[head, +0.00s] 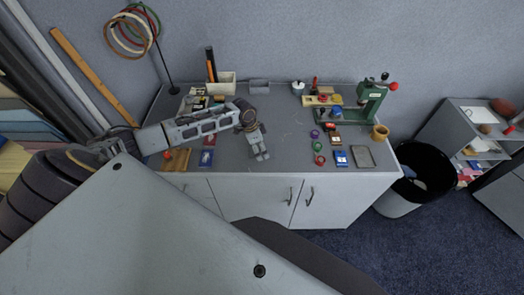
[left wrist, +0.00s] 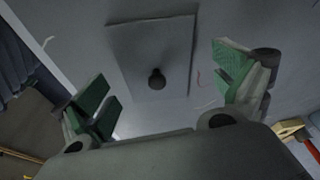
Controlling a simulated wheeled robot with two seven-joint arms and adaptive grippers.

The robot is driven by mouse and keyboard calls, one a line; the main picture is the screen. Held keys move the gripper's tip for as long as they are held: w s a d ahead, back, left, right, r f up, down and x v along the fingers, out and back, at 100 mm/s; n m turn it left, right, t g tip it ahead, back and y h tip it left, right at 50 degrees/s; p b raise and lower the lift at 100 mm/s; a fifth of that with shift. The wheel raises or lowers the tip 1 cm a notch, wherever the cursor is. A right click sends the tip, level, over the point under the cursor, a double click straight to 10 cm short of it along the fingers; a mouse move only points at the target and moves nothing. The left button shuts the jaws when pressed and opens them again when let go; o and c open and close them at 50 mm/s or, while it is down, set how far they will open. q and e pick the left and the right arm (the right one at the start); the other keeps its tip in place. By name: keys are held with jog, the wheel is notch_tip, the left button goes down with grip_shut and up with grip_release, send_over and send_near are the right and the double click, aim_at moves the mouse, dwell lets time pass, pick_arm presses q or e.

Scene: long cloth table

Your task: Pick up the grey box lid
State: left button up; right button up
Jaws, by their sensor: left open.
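The grey box lid (left wrist: 150,45) is a flat grey rectangle with a dark round knob (left wrist: 157,79) in the left wrist view. It lies ahead of my left gripper (left wrist: 166,88), with the knob between the two spread green-padded fingers. The fingers are open and nothing is between them in contact that I can see. In the head view my left gripper (head: 262,156) points down over the front middle of the table; I cannot make out the lid there, and the hand may hide it. My right gripper is not in view.
The grey table (head: 285,145) holds several small items. A green press (head: 370,100) stands at the back right, and small coloured objects (head: 319,147) and a flat grey tray (head: 362,156) lie at the front right. A black-lined bin (head: 418,185) stands beside the table.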

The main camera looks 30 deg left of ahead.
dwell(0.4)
pick_arm(q)
jog(key=shift+s, duration=0.1)
jog(key=c, duration=1.2)
jog(key=shift+c, duration=1.3)
